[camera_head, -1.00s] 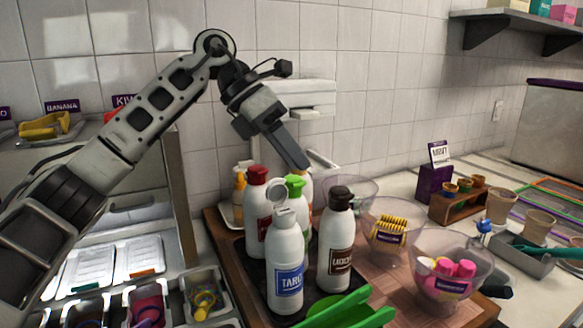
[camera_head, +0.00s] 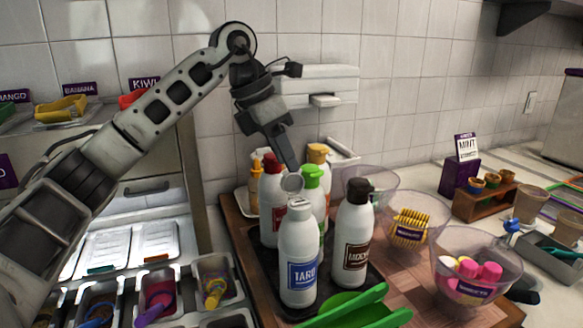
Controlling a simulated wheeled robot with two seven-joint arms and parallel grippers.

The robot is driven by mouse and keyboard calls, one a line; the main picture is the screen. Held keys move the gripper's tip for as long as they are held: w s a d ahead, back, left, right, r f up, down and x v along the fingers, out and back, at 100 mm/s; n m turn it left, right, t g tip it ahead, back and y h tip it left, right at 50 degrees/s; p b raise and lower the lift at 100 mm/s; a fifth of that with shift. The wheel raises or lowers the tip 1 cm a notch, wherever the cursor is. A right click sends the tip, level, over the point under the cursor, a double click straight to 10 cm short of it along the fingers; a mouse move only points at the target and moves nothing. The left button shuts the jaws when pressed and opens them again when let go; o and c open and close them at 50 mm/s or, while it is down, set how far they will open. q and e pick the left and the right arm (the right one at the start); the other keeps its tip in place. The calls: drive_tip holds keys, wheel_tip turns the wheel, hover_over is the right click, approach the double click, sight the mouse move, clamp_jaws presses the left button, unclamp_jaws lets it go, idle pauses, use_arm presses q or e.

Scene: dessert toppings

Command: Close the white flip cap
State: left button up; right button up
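The white flip cap (camera_head: 292,183) sits on top of the white TARO bottle (camera_head: 297,258), with its round lid raised open behind the bottle's top. My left gripper (camera_head: 289,163) points down just above the lid, its fingertips close to the lid's upper edge. I cannot tell whether they touch it. The fingers appear together, but the gap between them cannot be made out. The bottle stands upright on a dark tray (camera_head: 262,278). My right gripper is not in view.
A red-capped bottle (camera_head: 271,185), a green-capped bottle (camera_head: 313,180) and a brown-capped MOCHA bottle (camera_head: 351,238) crowd around the TARO bottle. Green tongs (camera_head: 345,308) lie in front. Clear bowls (camera_head: 478,250) stand to the right. A wall dispenser (camera_head: 318,88) is behind.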

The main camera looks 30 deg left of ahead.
sight(292, 179)
use_arm(q)
drive_tip(key=shift+x, duration=1.85)
clamp_jaws()
